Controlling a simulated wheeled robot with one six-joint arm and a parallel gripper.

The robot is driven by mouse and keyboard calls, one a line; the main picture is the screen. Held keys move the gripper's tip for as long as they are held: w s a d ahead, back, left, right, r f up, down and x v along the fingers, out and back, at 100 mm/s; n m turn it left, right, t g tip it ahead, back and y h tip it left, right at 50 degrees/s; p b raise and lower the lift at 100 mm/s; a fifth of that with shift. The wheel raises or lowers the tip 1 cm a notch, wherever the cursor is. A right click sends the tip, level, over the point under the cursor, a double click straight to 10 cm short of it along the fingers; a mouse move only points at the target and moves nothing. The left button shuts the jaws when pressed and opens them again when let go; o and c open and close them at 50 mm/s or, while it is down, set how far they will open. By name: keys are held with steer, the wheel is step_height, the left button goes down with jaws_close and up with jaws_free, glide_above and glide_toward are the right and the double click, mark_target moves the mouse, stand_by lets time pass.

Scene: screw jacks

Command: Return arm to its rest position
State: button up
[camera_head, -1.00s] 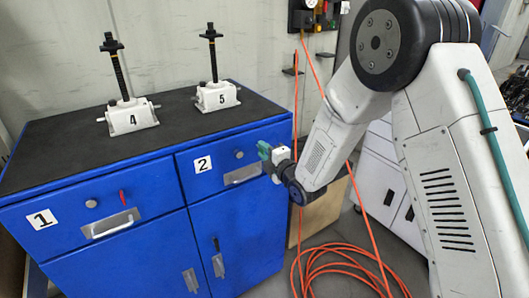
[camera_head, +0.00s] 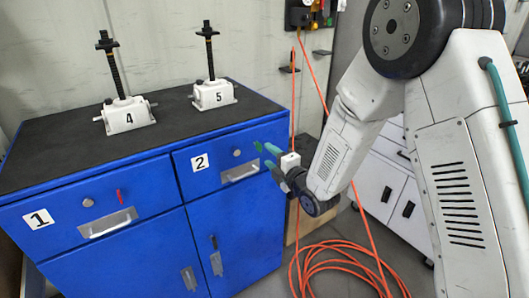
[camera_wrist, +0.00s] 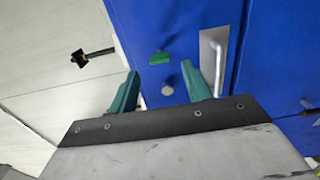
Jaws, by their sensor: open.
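My gripper (camera_head: 266,157) is in front of the right end of the blue cabinet (camera_head: 240,225), close to the drawer marked 2. Its green fingers are apart with nothing between them. In the wrist view my gripper (camera_wrist: 160,88) also shows open, with the blue cabinet front (camera_wrist: 270,75), a drawer handle (camera_wrist: 213,55) and a round lock (camera_wrist: 167,90) beyond the fingers. I cannot tell whether a finger touches the cabinet. My arm reaches down from the upper right.
Screw jacks 4 (camera_head: 127,115) and 5 (camera_head: 212,92) stand upright on the cabinet's black top (camera_head: 70,150). An orange hose (camera_head: 345,265) lies coiled on the floor below my arm. A white drawer unit (camera_head: 385,195) stands behind the arm.

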steer(key=shift+v, duration=1.2)
